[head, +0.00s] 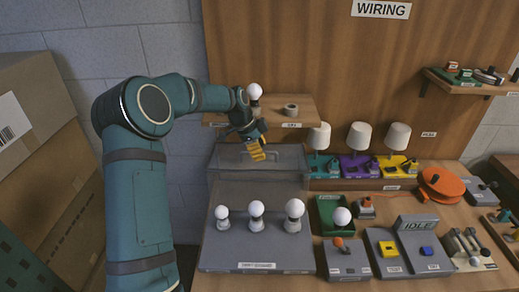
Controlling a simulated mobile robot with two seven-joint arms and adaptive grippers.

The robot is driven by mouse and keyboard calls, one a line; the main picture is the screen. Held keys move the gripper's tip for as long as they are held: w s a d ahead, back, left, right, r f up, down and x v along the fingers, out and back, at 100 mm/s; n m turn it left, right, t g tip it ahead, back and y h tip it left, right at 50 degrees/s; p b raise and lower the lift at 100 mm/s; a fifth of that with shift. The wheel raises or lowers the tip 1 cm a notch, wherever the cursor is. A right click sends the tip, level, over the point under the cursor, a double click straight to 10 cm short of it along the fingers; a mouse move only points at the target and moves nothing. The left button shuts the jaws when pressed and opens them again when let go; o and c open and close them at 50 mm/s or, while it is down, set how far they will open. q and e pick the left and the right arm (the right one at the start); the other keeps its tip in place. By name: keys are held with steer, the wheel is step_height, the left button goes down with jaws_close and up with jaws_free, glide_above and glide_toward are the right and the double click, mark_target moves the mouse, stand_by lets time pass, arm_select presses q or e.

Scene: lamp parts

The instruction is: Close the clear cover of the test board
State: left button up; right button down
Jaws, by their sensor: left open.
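The grey test board (257,249) lies on the bench left of centre, with three white bulbs standing in a row on it. Its clear cover (285,162) stands raised at the board's back edge, see-through with a paler rim. My left gripper (257,152) has yellow fingertips and hangs at the upper middle of the cover, overlapping it in the picture. The gripper is open with nothing seen between its fingers. I cannot tell whether the fingers touch the cover. My right gripper is not in view.
A small shelf (302,103) behind my gripper carries a white bulb (254,91) and a tape roll (291,110). Three small lamps (359,136), a green tray (327,209), an IDLE display (417,225) and an orange reel (441,184) stand right of the board.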

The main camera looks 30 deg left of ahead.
arm_select(q)
jaws_close()
steer(key=shift+s+f, duration=0.1)
stand_by(0.3)
